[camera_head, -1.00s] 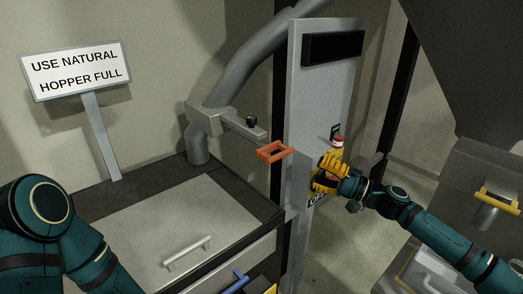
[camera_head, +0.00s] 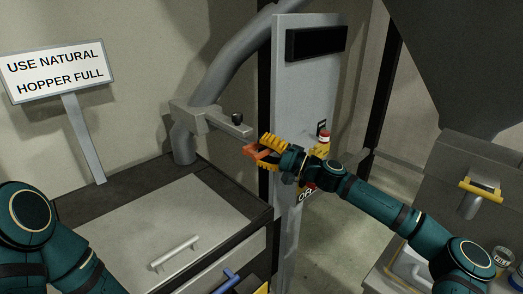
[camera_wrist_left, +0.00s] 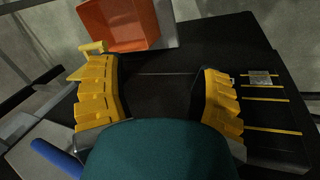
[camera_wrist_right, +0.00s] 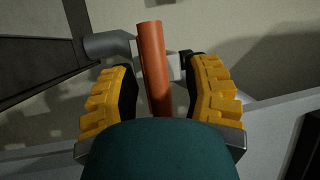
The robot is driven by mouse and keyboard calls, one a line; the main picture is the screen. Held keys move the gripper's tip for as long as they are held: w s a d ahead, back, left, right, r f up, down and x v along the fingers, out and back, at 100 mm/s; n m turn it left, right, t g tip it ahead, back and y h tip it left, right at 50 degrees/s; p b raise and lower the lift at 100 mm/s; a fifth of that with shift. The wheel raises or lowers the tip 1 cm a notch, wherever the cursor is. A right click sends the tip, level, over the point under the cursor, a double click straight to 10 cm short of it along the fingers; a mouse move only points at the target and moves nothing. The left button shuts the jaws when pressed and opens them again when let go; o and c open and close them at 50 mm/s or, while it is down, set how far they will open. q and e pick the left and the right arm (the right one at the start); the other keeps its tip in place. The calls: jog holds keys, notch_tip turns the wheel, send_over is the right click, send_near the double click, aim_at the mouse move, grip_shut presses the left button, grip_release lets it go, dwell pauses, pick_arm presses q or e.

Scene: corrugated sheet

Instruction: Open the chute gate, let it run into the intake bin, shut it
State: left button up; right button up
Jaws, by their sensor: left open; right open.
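An orange handle (camera_head: 256,151) sits at the end of a grey arm bracketed to the grey pipe (camera_head: 184,143). My right gripper (camera_head: 268,146) is open with its yellow fingers around the handle. In the right wrist view the orange bar (camera_wrist_right: 152,70) stands between the parted fingers (camera_wrist_right: 165,92), with gaps visible on both sides. My left gripper (camera_wrist_left: 160,85) is open and empty over a dark surface; the head view shows only its arm. An orange open box (camera_wrist_left: 120,22) lies beyond its fingers. I cannot tell which container is the intake bin.
A sign (camera_head: 57,70) reads "USE NATURAL HOPPER FULL". A grey lid (camera_head: 150,225) with a bar handle lies below the pipe. A grey panel (camera_head: 300,90) stands behind my right gripper, with a red button (camera_head: 325,137). A yellow handle (camera_head: 481,184) is at right.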

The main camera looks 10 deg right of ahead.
jog(key=shift+w+a, duration=0.15)
jog(key=shift+a, duration=0.05)
grip_shut()
jog(key=s+d, duration=0.4)
jog(key=s, duration=0.2)
jog(key=shift+s+d+b, duration=0.15)
jog(key=shift+s+b, duration=0.05)
jog(key=shift+b, duration=0.25)
grip_release()
